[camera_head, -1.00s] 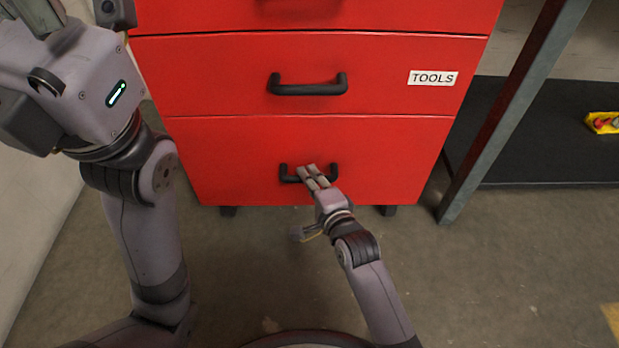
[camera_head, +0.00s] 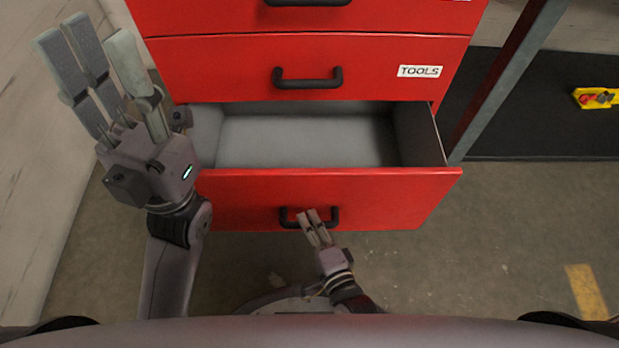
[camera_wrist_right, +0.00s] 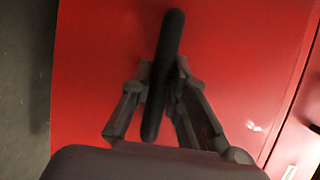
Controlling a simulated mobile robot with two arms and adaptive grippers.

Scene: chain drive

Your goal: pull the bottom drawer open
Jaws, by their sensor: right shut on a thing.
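The red bottom drawer (camera_head: 400,200) stands pulled out of the red cabinet in the head view, and its grey inside (camera_head: 300,140) shows empty where visible. Its black handle (camera_head: 332,217) is on the front panel. My right gripper (camera_head: 310,215) is shut on this handle. In the right wrist view the black handle (camera_wrist_right: 168,50) runs between the fingers of the right gripper (camera_wrist_right: 155,90). My left gripper (camera_head: 95,60) is raised at the left, beside the cabinet, with its fingers apart and nothing between them.
The closed drawer above has a black handle (camera_head: 307,78) and a TOOLS label (camera_head: 419,71). A steel post (camera_head: 500,85) and a dark shelf (camera_head: 545,125) with a yellow tray (camera_head: 597,98) stand at the right.

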